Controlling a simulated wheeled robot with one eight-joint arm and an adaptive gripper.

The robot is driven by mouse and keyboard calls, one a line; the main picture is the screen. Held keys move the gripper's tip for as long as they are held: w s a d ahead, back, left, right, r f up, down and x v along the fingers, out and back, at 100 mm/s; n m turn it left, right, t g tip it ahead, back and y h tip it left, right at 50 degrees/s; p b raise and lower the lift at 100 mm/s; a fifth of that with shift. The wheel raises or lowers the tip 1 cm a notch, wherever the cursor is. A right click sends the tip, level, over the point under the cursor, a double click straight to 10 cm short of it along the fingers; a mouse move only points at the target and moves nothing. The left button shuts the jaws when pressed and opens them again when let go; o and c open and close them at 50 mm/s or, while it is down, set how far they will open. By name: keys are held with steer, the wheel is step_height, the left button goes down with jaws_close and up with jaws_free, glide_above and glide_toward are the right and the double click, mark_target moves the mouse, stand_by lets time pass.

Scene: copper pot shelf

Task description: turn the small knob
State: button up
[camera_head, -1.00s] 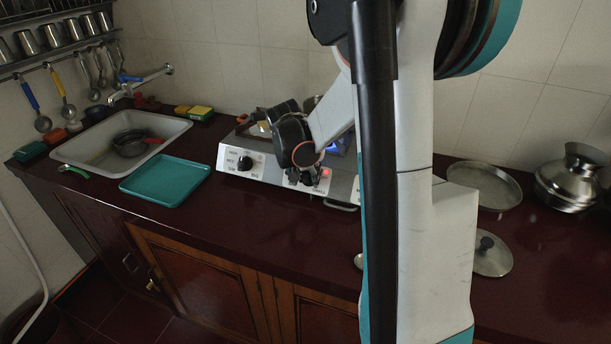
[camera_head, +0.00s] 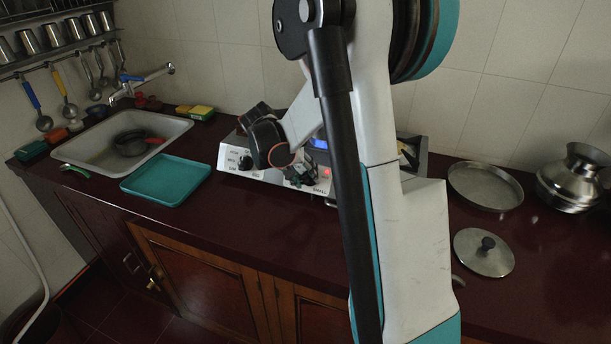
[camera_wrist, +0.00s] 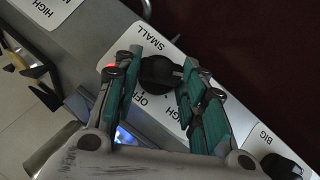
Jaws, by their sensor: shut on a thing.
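The small knob (camera_wrist: 160,72) is black and sits on the stove's white front panel, between the words SMALL and OFF in the wrist view. My gripper (camera_wrist: 158,78) has its teal-padded fingers on either side of the knob and is shut on it. In the head view, my gripper (camera_head: 300,176) is at the front panel of the stove (camera_head: 229,157) and mostly hides the small knob. A red light glows beside it.
The big knob (camera_head: 245,163) is to the left on the same panel. A teal tray (camera_head: 166,181) and a sink (camera_head: 75,150) lie further left. A round pan (camera_head: 485,186), a lid (camera_head: 484,252) and a metal pot (camera_head: 572,178) stand at right.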

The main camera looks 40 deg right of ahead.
steer(key=shift+w+a+f+n+g+h, duration=0.15)
steer(key=shift+n+g+h, duration=0.35)
steer(key=shift+n, duration=0.4)
steer(key=o, duration=1.1)
steer(key=shift+c, duration=0.2)
steer(key=v, duration=1.2)
steer(key=shift+a, duration=0.15)
